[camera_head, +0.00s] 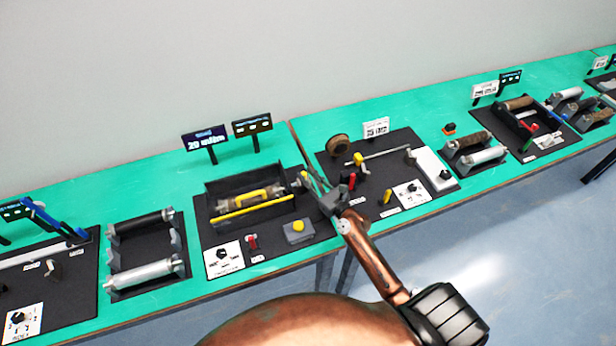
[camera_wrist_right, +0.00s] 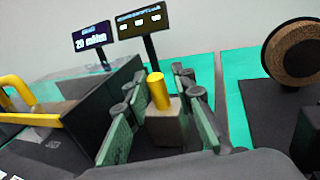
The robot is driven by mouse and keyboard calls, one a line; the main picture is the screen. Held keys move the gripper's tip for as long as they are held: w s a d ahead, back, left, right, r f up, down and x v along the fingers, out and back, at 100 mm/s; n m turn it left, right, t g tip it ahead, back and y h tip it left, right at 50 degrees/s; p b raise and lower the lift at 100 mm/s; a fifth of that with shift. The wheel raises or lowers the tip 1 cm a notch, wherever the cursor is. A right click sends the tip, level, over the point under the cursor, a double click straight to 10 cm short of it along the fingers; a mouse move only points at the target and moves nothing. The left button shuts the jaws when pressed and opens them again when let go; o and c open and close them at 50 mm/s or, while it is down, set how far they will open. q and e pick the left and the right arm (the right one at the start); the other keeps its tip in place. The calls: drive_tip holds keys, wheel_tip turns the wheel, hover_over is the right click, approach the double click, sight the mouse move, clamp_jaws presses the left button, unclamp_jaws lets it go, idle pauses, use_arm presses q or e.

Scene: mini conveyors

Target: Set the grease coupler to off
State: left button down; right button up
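A small grey block with an upright yellow post (camera_wrist_right: 160,93) stands between the fingers of my right gripper (camera_wrist_right: 158,88) in the right wrist view. I take it to be the grease coupler, but I can read no label on it. The fingers are apart, one on each side of the block, and gaps show beside the post. In the head view the right gripper (camera_head: 313,182) is at the right end of the black roller housing (camera_head: 212,192), and it partly hides the coupler (camera_head: 304,176). My left gripper is not in view.
Two display signs (camera_head: 205,138) (camera_head: 252,126) stand behind the housing. A yellow push button (camera_head: 299,226), a red switch (camera_head: 252,242) and a dial plate (camera_head: 223,258) are in front. Another conveyor board with a brown wheel (camera_head: 339,144) lies to the right.

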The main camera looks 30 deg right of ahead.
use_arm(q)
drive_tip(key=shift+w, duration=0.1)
use_arm(e)
drive_tip(key=shift+s, duration=0.25)
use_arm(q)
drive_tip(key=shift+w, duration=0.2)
use_arm(e)
drive_tip(key=s+d, duration=0.2)
drive_tip(key=s, duration=0.9)
drive_tip(key=shift+s, duration=0.2)
